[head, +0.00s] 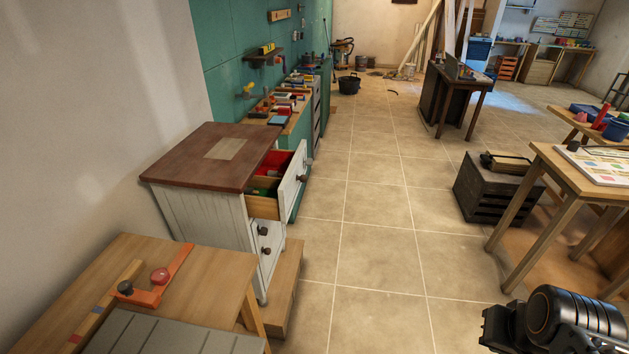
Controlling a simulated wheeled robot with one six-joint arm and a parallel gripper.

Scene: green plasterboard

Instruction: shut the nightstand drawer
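The nightstand (205,208) is white with a brown wooden top and stands against the left wall. Its top drawer (291,184) is pulled out to the right, with a white front and a dark round knob. Red and green items show inside the open drawer. The lower drawers (266,250) look closed and have dark knobs. My arm shows at the bottom right corner, and the dark piece at its left end looks like my gripper (494,328). It is far from the drawer, across open floor. Its fingers cannot be made out.
A wooden table (205,275) with an orange clamp stands in front of the nightstand. A low wooden block (283,290) lies beside the nightstand's base. A dark crate (490,190) and a table (575,175) stand at right. The tiled floor (380,245) between is clear.

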